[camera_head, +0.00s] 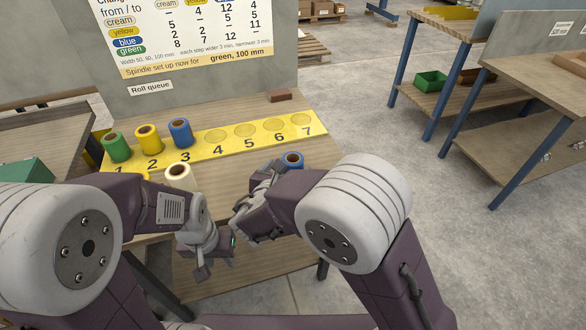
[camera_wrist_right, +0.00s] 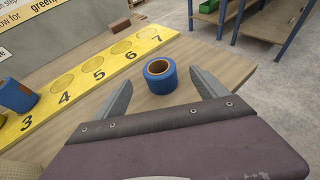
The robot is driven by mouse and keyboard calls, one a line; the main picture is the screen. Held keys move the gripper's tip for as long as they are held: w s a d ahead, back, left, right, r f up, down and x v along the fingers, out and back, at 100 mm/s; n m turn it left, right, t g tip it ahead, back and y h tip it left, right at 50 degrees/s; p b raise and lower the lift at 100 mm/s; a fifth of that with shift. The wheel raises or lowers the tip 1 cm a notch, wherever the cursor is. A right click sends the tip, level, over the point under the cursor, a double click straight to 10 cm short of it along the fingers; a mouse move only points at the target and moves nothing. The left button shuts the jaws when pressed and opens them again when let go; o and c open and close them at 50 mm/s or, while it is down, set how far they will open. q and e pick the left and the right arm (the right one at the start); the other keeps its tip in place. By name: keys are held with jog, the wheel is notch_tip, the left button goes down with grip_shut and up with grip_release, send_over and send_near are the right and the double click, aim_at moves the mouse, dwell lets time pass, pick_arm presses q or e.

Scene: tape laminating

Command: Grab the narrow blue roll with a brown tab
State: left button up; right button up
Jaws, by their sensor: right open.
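A short, wide blue roll (camera_wrist_right: 162,84) with a brown core stands upright on the bench, between the finger lines of my open right gripper (camera_wrist_right: 162,76) in the right wrist view. The fingers do not appear to touch it. In the head view this roll (camera_head: 293,161) shows just beyond my right gripper, partly hidden by the arm. No tab can be made out on it. A taller blue roll (camera_head: 180,133) stands at spot 3 of the yellow strip and shows at the left of the wrist view (camera_wrist_right: 18,97). My left gripper (camera_head: 212,258) hangs near the bench front; its opening is unclear.
Green (camera_head: 117,149) and yellow (camera_head: 148,139) rolls stand at spots 1 and 2 of the yellow strip (camera_head: 225,152). Spots 4 to 7 are empty. A cream roll (camera_head: 179,178) stands near my left arm. A reddish-brown block (camera_head: 279,95) lies behind the strip.

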aim_at(293, 160)
jog(key=b+x, duration=0.1)
jog(key=x, duration=0.6)
jog(key=shift+w+f, duration=0.3)
jog(key=shift+s+r, duration=0.1)
jog(key=c, duration=1.5)
